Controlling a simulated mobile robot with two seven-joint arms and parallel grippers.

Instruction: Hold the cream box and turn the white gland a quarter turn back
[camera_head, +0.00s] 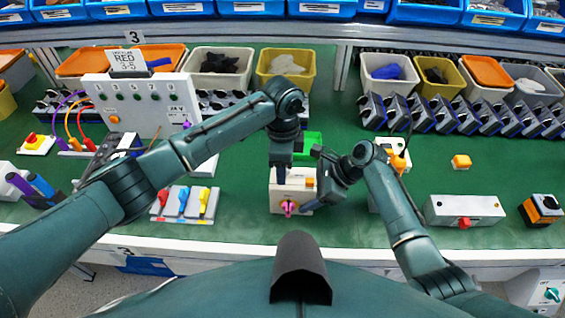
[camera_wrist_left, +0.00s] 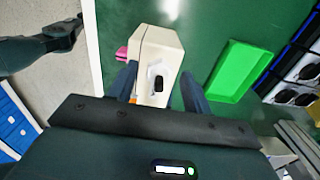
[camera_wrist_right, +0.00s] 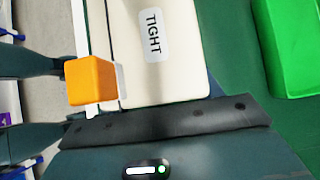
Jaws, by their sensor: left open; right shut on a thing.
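The cream box (camera_head: 279,198) sits near the table's front edge. It has a pink knob (camera_head: 289,207) on its near face and an orange block (camera_wrist_right: 90,80) at its right side. My right gripper (camera_head: 318,185) comes from the right and is shut on the box, also seen in the right wrist view (camera_wrist_right: 185,75). My left gripper (camera_head: 280,176) is open, pointing down just above the box; its fingers straddle the box in the left wrist view (camera_wrist_left: 158,95).
A green tray (camera_head: 312,139) lies just behind the box. Blocks with red, blue and yellow levers (camera_head: 182,201) stand to the left. A grey box with a red knob (camera_head: 480,209) is at the right. The green mat between is fairly clear.

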